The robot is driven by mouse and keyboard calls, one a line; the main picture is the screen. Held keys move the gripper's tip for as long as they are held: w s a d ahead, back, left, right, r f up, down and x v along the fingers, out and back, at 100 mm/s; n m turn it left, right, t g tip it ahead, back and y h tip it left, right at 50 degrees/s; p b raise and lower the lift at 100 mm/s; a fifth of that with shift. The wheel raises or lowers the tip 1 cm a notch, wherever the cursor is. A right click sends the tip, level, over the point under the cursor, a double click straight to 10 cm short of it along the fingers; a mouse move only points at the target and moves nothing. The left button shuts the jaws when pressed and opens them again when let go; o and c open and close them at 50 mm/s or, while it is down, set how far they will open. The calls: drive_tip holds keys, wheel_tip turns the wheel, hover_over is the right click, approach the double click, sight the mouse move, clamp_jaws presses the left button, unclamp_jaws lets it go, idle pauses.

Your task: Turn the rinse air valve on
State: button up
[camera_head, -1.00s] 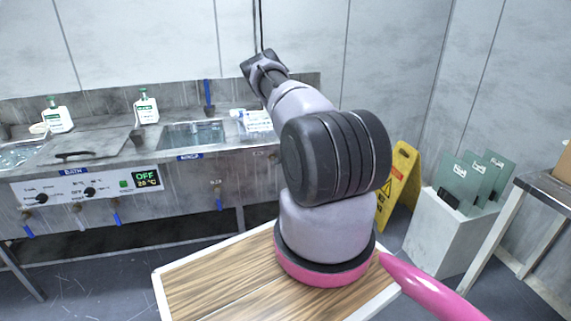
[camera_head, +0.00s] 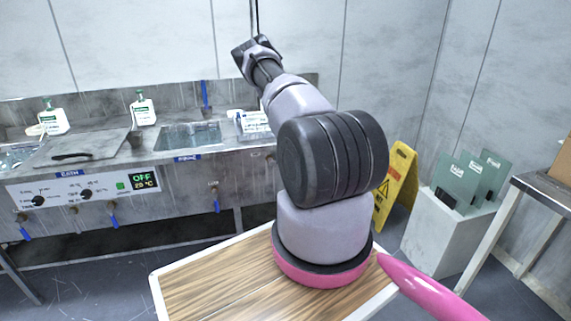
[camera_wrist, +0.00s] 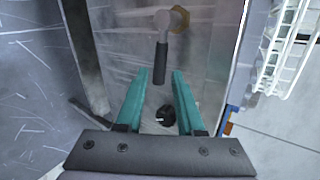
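In the wrist view a valve lever (camera_wrist: 162,62) with a dark grey handle hangs from a round brass fitting (camera_wrist: 180,18) on a grey metal panel. My gripper (camera_wrist: 162,75) has two teal fingers, spread open and empty. The lever's lower end appears between the fingertips; I cannot tell the depth gap. A black knob (camera_wrist: 165,115) shows farther down between the fingers. In the head view my gripper is hidden behind my arm. The rinse sink (camera_head: 193,136) has a blue label (camera_head: 187,158), with a blue-handled valve (camera_head: 217,203) below it.
The control panel (camera_head: 90,190) with knobs and an OFF display is at left. A white rack (camera_wrist: 285,45) is right of the fingers in the wrist view. A yellow sign (camera_head: 398,185) and a pedestal with green plates (camera_head: 440,235) stand right of my arm.

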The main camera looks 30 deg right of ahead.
drive_tip(key=v, duration=0.3)
drive_tip(key=shift+s+a+r, duration=0.1)
drive_tip(key=shift+s+r, duration=0.1)
drive_tip(key=shift+s, duration=0.1)
